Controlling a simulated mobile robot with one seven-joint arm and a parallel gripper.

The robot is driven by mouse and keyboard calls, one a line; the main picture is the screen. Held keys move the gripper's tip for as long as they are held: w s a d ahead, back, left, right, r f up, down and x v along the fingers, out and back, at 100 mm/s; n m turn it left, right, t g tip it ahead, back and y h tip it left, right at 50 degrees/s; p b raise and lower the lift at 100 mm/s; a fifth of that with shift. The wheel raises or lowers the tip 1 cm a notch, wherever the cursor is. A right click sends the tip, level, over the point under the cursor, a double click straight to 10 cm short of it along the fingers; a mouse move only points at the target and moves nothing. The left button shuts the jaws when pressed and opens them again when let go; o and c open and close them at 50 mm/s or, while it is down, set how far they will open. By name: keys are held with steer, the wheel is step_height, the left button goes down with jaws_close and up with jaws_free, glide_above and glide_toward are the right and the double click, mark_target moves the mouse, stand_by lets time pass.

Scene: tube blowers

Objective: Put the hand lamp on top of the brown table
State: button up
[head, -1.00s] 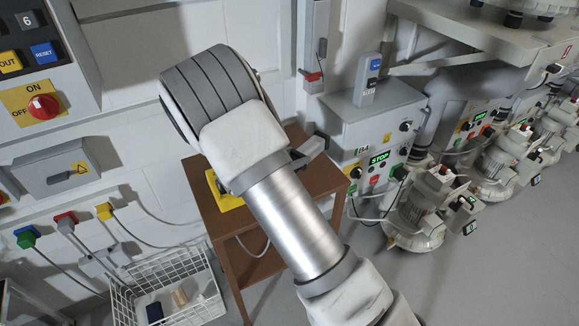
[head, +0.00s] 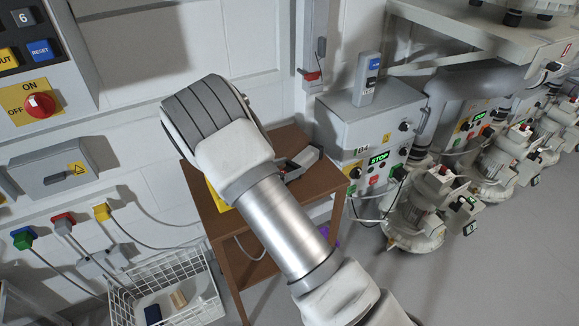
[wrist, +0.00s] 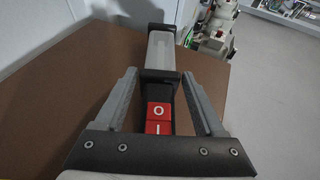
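The hand lamp has a clear grey tube (wrist: 161,55), black end pieces and a black handle with a red O/I switch (wrist: 159,117). It lies on the brown table (wrist: 60,95) in the wrist view. In the head view part of the lamp (head: 304,160) shows on the brown table (head: 325,180), to the right of my wrist. My gripper (wrist: 159,75) is open, with one finger on each side of the lamp's handle and a small gap visible at each side.
A yellow object (head: 216,196) on the table is mostly hidden by my arm. A white wire basket (head: 165,285) stands left of the table. A grey control box (head: 372,125) stands close to its right. A purple object (head: 331,235) shows low beside the table.

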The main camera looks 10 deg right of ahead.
steer(key=shift+o, duration=1.3)
steer(key=shift+r, duration=0.1)
